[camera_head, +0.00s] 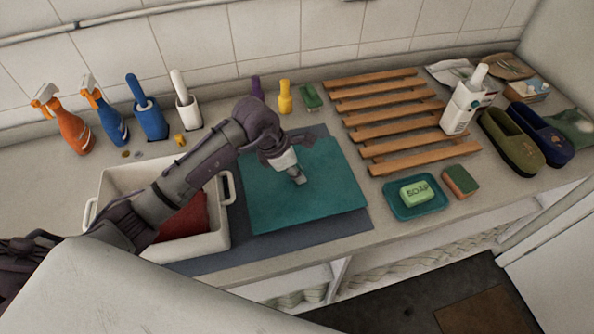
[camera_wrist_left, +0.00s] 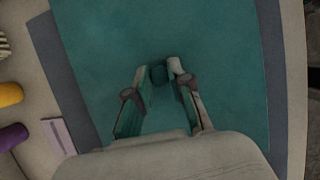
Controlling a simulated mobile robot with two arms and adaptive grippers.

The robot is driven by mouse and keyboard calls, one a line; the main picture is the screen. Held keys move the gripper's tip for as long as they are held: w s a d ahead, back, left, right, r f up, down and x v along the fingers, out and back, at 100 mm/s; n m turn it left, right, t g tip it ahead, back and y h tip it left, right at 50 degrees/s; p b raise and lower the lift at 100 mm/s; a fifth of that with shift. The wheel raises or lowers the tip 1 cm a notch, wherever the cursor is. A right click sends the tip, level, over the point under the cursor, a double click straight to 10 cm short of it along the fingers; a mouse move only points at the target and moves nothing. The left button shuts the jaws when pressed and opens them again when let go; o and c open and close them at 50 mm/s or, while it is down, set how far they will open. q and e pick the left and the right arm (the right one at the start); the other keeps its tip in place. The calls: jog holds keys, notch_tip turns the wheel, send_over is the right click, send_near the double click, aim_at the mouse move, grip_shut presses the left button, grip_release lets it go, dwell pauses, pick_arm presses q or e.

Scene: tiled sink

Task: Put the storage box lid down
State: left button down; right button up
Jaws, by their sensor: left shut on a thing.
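The storage box lid (camera_head: 335,195) is a flat teal panel above or on a dark blue-grey mat (camera_head: 290,228) in the middle of the counter. My left gripper (camera_head: 298,178) points down at the middle of the lid. In the left wrist view the lid (camera_wrist_left: 215,40) fills most of the picture, and my left gripper (camera_wrist_left: 160,78) is shut on its small dark teal knob (camera_wrist_left: 158,74). Whether the lid touches the mat or hovers just above it is hard to tell. The white storage box (camera_head: 120,176) stands open at the left, partly hidden by my left arm.
A red item (camera_head: 190,220) lies in the box. A wooden slatted rack (camera_head: 385,115) lies behind right of the lid. A teal soap dish (camera_head: 420,208) and a sponge (camera_head: 460,181) sit at the right. Spray bottles (camera_head: 72,130) and brushes stand along the wall.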

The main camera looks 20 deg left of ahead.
pick_arm(q)
jog(key=shift+f, duration=0.75)
pick_arm(e)
jog(key=shift+r, duration=0.35)
pick_arm(q)
jog(key=shift+f, duration=0.1)
pick_arm(e)
jog(key=shift+a, duration=0.15)
pick_arm(q)
jog(key=shift+f, duration=0.15)
jog(key=c, duration=1.1)
grip_release()
jog(key=shift+o, duration=0.2)
pick_arm(e)
jog(key=shift+s+a+f, duration=0.1)
jog(key=shift+a+f, duration=0.05)
jog(key=shift+a, duration=0.3)
pick_arm(q)
jog(key=shift+r, duration=0.2)
